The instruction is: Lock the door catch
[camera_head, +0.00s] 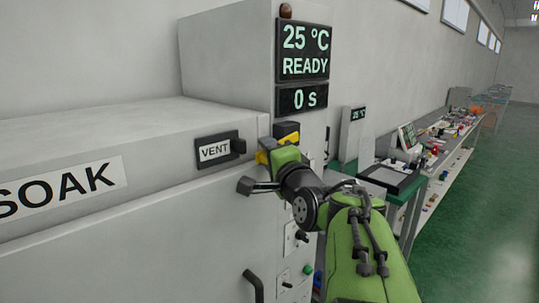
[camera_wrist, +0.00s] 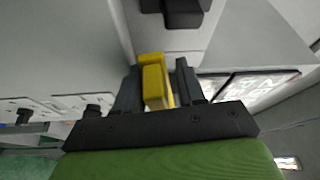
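The door catch (camera_head: 288,129), a black and yellow piece, sits on the grey cabinet's front edge below the displays. My gripper (camera_head: 266,155) is at the catch, just below and left of its black part. In the wrist view, the yellow catch lever (camera_wrist: 154,82) stands between the two fingers of my gripper (camera_wrist: 157,88). The left finger is close to the lever, and a narrow gap shows at the right finger. The fingers look open around it; firm contact does not show. A black block of the catch (camera_wrist: 181,12) lies beyond the lever. My arm hides the area below the catch.
The grey cabinet carries a VENT control (camera_head: 217,150) left of the catch and a SOAK label (camera_head: 62,188). A display (camera_head: 303,52) reads 25 °C READY. A dark handle (camera_head: 253,284) sticks out below. A cluttered bench (camera_head: 437,150) stands right; green floor there is open.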

